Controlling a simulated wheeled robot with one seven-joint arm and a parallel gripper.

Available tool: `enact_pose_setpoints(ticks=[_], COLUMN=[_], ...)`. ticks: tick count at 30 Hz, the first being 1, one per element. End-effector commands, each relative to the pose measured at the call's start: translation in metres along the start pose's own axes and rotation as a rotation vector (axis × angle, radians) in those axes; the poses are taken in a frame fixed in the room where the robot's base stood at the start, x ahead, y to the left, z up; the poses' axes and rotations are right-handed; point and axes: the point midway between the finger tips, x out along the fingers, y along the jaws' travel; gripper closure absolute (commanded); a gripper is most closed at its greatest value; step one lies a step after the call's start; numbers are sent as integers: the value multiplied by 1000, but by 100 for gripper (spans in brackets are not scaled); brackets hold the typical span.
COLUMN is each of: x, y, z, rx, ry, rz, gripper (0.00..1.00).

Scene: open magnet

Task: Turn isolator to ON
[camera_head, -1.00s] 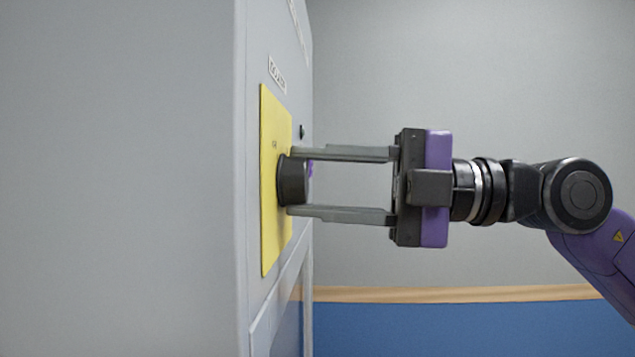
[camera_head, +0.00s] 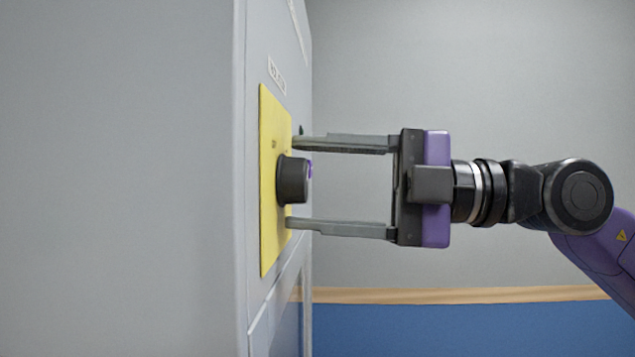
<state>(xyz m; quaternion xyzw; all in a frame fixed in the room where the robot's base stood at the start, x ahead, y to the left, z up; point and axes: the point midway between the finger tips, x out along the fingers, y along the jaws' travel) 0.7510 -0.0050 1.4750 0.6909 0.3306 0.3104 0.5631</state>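The isolator is a dark round knob (camera_head: 292,180) on a yellow plate (camera_head: 269,215) on the side face of a grey cabinet. A small purple mark shows at the knob's right edge. The knob's ON or OFF position cannot be read from this angle. My gripper (camera_head: 292,184) is open, with one finger above the knob and one below it. Clear gaps show between both fingers and the knob. The fingertips reach close to the yellow plate; whether they touch it I cannot tell.
The grey cabinet (camera_head: 120,180) fills the left of the view. A small label (camera_head: 277,76) sits above the yellow plate. A small dark part behind the upper fingertip is mostly hidden. Free room lies right of the cabinet, around my arm, before a grey and blue wall (camera_head: 460,325).

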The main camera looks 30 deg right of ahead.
Motion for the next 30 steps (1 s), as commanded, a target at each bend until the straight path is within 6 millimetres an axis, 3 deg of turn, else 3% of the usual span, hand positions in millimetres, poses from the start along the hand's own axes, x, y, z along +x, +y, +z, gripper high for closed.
enact_pose_setpoints(ticks=[8, 21, 30], x=[-2, -65, -78], y=[0, -1, 0], z=[0, 1, 0], rx=[-1, 0, -1], ry=[0, -2, 0], rz=[0, 2, 0], gripper=[37, 37, 37])
